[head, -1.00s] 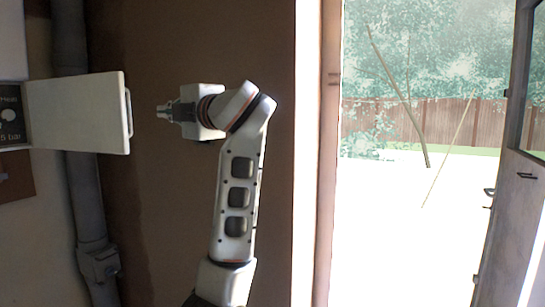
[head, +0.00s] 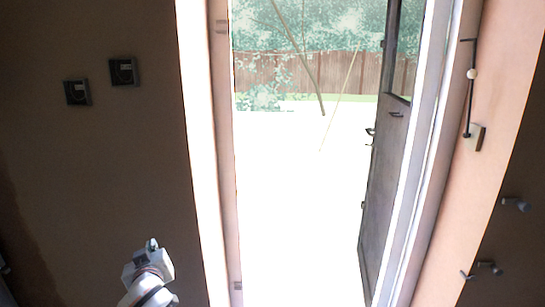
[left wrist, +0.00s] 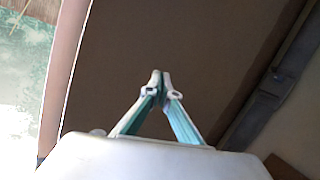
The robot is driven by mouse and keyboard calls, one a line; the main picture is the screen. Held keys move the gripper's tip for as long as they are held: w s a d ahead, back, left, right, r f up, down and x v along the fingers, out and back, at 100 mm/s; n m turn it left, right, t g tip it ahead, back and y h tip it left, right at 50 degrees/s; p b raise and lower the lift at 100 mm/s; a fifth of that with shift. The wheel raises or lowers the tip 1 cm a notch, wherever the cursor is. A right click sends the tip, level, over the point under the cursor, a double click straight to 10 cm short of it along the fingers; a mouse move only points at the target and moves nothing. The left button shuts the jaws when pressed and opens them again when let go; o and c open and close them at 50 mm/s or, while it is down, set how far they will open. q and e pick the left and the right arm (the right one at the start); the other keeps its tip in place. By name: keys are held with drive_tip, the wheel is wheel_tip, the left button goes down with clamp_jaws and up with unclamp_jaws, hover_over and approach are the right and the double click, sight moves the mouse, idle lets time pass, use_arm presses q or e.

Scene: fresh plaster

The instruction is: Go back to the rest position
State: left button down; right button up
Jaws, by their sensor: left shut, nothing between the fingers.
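My left gripper (head: 152,244) shows at the bottom left of the head view, low in front of the brown wall, with its fingers pointing up and away. In the left wrist view its two fingers (left wrist: 160,78) meet at the tips; it is shut and holds nothing. It is apart from the wall and the door frame. My right gripper is in neither view.
An open doorway with a pale frame (head: 205,150) stands right of my left arm, with bright ground outside. Its door (head: 385,180) is swung open outward. Two dark switch boxes (head: 123,71) are on the left wall. Hooks (head: 516,204) stick out at the right. In the left wrist view a grey pipe (left wrist: 285,75) runs along the wall.

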use_arm(q)
drive_tip(key=s+d+f+m+h, duration=0.35)
drive_tip(key=s+f, duration=0.25)
drive_tip(key=f, duration=0.5)
drive_tip(key=s+d+f+m+g+h, duration=0.1)
drive_tip(key=s+d+f+m, duration=0.3)
drive_tip(key=s+f, duration=0.5)
drive_tip(key=s+d+f+m+g+h, duration=0.2)
drive_tip(key=s+d+f+m+h, duration=0.2)
drive_tip(key=s+f, duration=0.6)
drive_tip(key=s+d, duration=0.2)
drive_tip(key=s, duration=0.6)
drive_tip(key=shift+s+a, duration=0.15)
